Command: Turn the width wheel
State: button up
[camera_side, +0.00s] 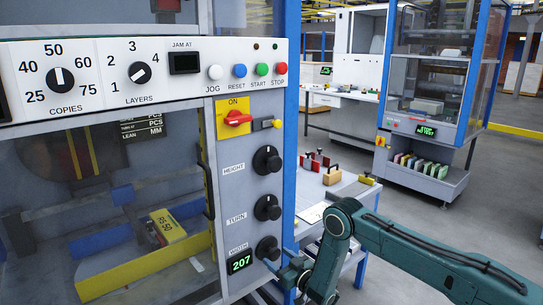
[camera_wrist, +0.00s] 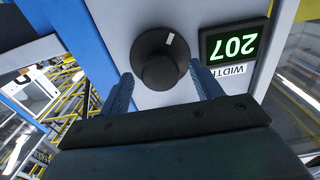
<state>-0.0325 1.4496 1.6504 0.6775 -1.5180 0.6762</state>
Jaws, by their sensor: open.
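The width wheel is a black round knob (camera_side: 267,249) at the bottom of a column of three knobs on the grey machine panel. In the wrist view the width wheel (camera_wrist: 160,58) has a pale index mark near its upper edge. A display (camera_wrist: 235,46) beside it reads 207 in green, and it also shows in the side view (camera_side: 240,262). My gripper (camera_wrist: 160,82) is open, with one blue finger on each side of the wheel's near part. I cannot tell whether the fingers touch it. In the side view my gripper (camera_side: 283,266) is just right of the wheel.
The turn knob (camera_side: 267,207) and the height knob (camera_side: 267,159) sit above the width wheel. A blue frame post (camera_side: 291,110) stands right of the panel. A table (camera_side: 345,188) with small blocks is behind my arm. Open floor lies to the right.

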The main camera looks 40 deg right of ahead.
jog(key=c, duration=1)
jog(key=shift+n, duration=1.5)
jog(key=o, duration=1)
jog(key=shift+s+f, duration=0.1)
jog(key=shift+s, duration=0.15)
